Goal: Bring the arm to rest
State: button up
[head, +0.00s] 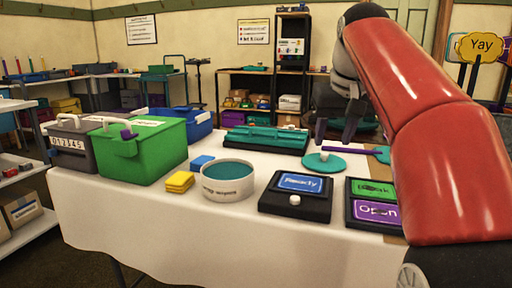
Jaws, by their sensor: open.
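My gripper (334,140) hangs above the far right part of the white-covered table (130,225), its two dark fingers pointing down and spread apart. Nothing shows between them. A round teal disc (332,164) with a small pale knob lies just below and in front of the fingers; whether they touch it I cannot tell. My red arm reaches in from the right edge, bends high at the upper right and hides part of the table's right side.
A purple-ended stick (370,150) lies beside the disc.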

jog(key=s+f+t+p, duration=0.1)
jog(key=s+f+p, duration=0.3)
jog(key=s+f, duration=1.8)
jog(key=shift+s+f+m, duration=0.35)
jog(key=shift+s+m, duration=0.05)
jog(key=shift+s, duration=0.25)
